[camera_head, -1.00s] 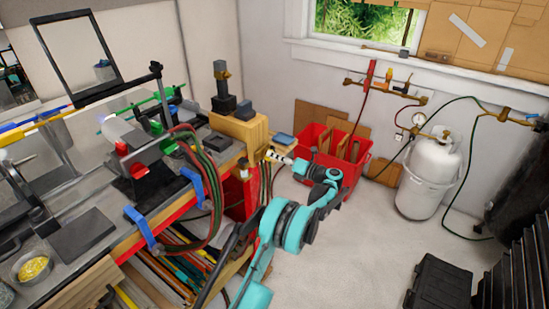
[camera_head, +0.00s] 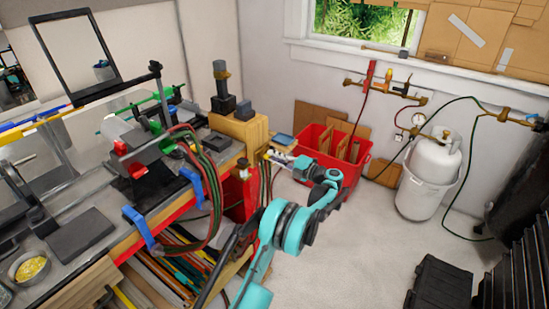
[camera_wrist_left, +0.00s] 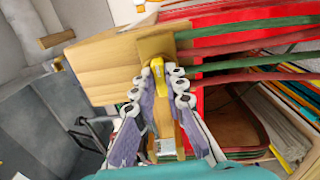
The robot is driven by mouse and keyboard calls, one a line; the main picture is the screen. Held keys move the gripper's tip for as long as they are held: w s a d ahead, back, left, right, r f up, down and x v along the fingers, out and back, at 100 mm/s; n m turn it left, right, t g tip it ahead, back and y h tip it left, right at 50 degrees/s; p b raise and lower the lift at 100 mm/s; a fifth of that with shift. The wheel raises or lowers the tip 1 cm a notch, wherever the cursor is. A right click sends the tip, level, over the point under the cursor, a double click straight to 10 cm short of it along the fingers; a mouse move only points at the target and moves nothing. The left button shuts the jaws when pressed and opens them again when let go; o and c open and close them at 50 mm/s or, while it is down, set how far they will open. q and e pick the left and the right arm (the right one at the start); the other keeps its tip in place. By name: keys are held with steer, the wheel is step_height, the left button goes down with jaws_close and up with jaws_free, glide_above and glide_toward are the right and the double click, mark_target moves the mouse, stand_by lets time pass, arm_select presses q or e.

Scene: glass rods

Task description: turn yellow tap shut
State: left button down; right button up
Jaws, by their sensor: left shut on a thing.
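The yellow tap (camera_wrist_left: 157,66) shows in the left wrist view, in front of a brass-coloured block at the end of the hoses. My left gripper (camera_wrist_left: 160,72) has its two white-and-purple fingers shut on the tap, one on each side. In the head view my left gripper (camera_head: 272,156) is at the bench's right end, beside the hose fittings; the tap is too small and covered there to make out clearly. The torch (camera_head: 138,158) stands on the bench to the left, with red and green hoses running from it. My right gripper is not in view.
A wooden block (camera_head: 240,130) sits on the bench corner close to the gripper. Red and green hoses (camera_head: 205,170) loop over the bench edge. A red bin (camera_head: 350,170) and a white gas cylinder (camera_head: 430,175) stand by the wall.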

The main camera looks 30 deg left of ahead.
arm_select(q)
steer(key=shift+m, duration=0.3)
steer(key=c, duration=1.6)
jaws_free()
steer(key=shift+o, duration=0.2)
steer(key=d, duration=1.2)
steer(key=shift+s, duration=0.45)
